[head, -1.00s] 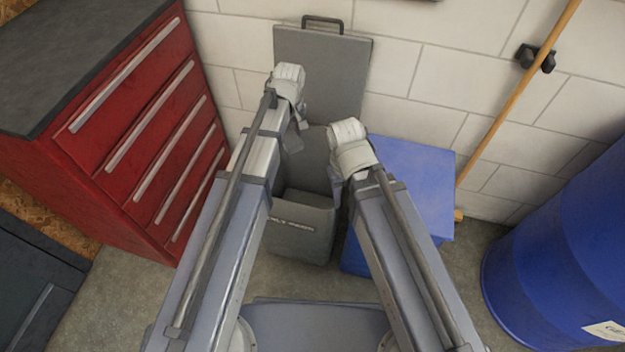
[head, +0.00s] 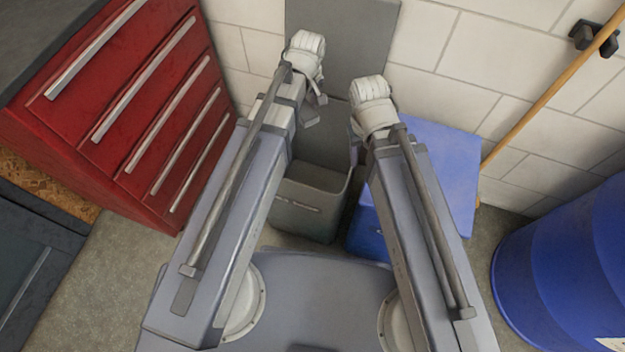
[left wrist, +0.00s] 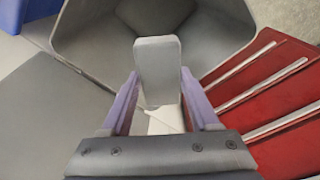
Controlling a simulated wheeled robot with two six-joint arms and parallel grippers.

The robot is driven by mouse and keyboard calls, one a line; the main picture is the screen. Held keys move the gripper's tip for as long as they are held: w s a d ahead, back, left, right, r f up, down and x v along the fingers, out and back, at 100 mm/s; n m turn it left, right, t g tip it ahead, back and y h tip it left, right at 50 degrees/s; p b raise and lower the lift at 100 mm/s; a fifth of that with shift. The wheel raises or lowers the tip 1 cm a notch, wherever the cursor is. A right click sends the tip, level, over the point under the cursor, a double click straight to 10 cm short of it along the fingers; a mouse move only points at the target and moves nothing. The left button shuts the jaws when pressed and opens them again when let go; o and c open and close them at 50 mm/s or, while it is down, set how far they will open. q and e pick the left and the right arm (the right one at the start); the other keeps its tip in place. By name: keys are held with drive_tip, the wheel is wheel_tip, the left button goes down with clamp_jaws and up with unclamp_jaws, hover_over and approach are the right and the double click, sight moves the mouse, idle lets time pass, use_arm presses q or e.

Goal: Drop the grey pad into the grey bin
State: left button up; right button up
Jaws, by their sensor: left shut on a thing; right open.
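In the left wrist view, the grey pad (left wrist: 158,65) is a flat, pale rounded slab held between the purple fingers of my left gripper (left wrist: 160,88). The open grey bin (left wrist: 90,38) is behind and below the pad in that view. My left gripper (head: 313,112) hangs over the bin's back left part; the pad is not clear there. My right gripper (head: 355,148) is near the bin's right side, mostly hidden by its arm.
A blue box (head: 440,165) stands right of the bin, and a blue drum (head: 565,265) further right. A red drawer cabinet (head: 130,120) is on the left. A wooden pole (head: 550,90) leans on the wall. My base is close in front of the bin.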

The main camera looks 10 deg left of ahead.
use_arm(q)
wheel_tip(320, 180, down, 6)
drive_tip(key=b, duration=0.6)
drive_tip(key=shift+r, duration=0.1)
drive_tip(key=o, duration=1.3)
drive_tip(key=shift+c, duration=0.2)
drive_tip(key=shift+r, duration=0.15)
drive_tip(key=r+p, duration=0.7)
drive_tip(key=p, duration=0.1)
drive_tip(key=shift+s+d+r, duration=0.3)
drive_tip(key=shift+s, duration=0.05)
drive_tip(key=shift+f, duration=0.1)
